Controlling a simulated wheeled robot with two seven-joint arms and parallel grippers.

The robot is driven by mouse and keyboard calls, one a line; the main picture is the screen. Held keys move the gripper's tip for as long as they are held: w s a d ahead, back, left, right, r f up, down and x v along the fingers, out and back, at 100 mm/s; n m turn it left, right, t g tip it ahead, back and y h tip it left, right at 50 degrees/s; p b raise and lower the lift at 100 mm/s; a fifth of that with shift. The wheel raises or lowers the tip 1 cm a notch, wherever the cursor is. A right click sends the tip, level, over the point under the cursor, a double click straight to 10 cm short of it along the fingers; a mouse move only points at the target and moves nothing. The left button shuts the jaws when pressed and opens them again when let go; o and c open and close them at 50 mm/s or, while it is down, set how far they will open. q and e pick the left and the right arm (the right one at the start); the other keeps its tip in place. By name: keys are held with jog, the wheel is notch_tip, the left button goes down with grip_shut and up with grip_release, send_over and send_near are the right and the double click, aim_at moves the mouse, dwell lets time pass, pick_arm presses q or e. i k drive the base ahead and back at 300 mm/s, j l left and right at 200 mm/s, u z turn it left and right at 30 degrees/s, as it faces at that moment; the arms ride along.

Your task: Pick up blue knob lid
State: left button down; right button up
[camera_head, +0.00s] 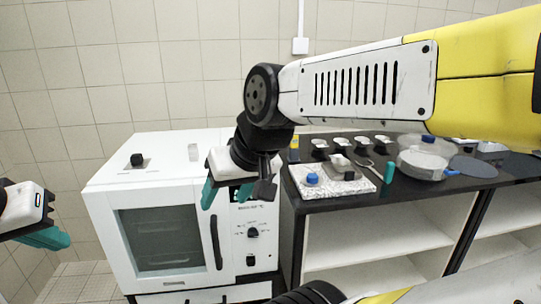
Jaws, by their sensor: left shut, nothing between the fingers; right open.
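A clear lid with a dark blue knob (428,139) sits on a round pale vessel (421,163) on the dark counter at the right. A smaller blue knob-like piece (312,179) rests on a pale speckled tray (338,188) near the counter's front edge. My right gripper (226,192) has teal fingers spread apart, empty, in front of the white oven and left of the tray, clear of both blue-knobbed things. My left gripper (52,239) is shut and empty at the far left, away from the counter.
The white oven (100,200) stands left of the counter (470,184). A teal cylinder (389,172) stands beside the tray, near a spoon-like tool (371,169). Several white-and-black items line the back. A dark round disc (473,167) lies right of the vessel. Shelves below look empty.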

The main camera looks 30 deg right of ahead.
aim_at(312, 180)
jog(key=z, duration=1.1)
